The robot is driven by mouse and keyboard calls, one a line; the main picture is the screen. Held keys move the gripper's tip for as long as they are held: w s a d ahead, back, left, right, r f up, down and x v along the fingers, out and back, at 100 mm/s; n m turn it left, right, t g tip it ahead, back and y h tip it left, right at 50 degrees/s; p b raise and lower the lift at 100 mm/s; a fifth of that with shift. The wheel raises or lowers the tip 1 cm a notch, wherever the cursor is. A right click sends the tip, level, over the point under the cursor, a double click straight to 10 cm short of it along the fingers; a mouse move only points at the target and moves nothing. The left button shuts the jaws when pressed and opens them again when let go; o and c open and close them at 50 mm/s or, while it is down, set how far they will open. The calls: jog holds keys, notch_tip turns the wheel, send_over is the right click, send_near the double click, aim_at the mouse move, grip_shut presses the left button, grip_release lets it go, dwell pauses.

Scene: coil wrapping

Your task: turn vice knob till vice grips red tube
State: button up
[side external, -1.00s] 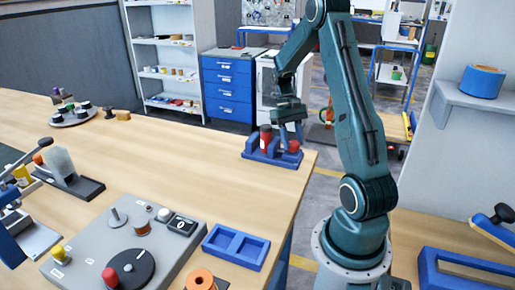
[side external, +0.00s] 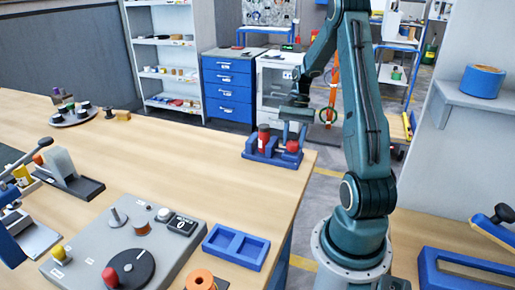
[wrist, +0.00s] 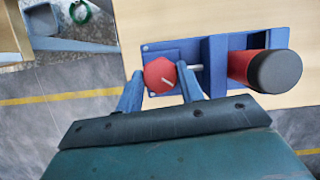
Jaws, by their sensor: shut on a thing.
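The blue vice (side external: 262,157) stands near the bench's right edge; it also shows in the wrist view (wrist: 214,70). The red tube (side external: 264,140) with a black cap stands upright in it. In the wrist view the tube (wrist: 243,66) is right beside the vice's blue block; whether it is clamped I cannot tell. The red knob (wrist: 158,76) with a white line sits on a light rod left of that block; it also shows in the side view (side external: 293,146). My gripper (wrist: 160,72) is shut on the knob, one finger on each side.
A grey base with a black dial (side external: 130,268) and a blue two-pocket tray (side external: 236,246) are nearer the camera. An orange spool (side external: 200,279) is at the front edge.

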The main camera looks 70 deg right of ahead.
jog(key=shift+m+t, duration=0.3)
jog(key=shift+m, duration=0.4)
jog(key=o, duration=1)
jog(key=shift+n, duration=0.4)
